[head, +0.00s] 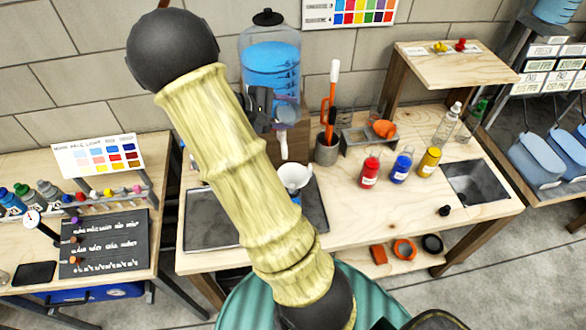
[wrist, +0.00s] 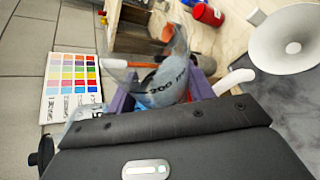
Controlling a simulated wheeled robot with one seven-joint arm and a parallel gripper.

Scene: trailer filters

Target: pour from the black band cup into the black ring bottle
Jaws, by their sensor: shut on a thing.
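My gripper (wrist: 163,92) is shut on a clear cup (wrist: 165,75) with dark "200 m" lettering. The cup appears tilted in the wrist view; I cannot make out a black band or its contents. In the head view my dark gripper (head: 260,108) is in front of the blue-water dispenser, and the held cup is not clearly visible. A white funnel (head: 294,177) stands below and right of my gripper, and also shows in the wrist view (wrist: 270,52). Something blue shows just under it. I cannot identify the black ring bottle.
The dispenser (head: 285,60) has a white spout (head: 283,147). A dark tray (head: 213,222) lies by the funnel. Red (head: 370,171), blue (head: 401,168) and yellow (head: 429,161) bottles stand right, with a clear bottle (head: 447,125) behind. A sink (head: 477,182) is farther right.

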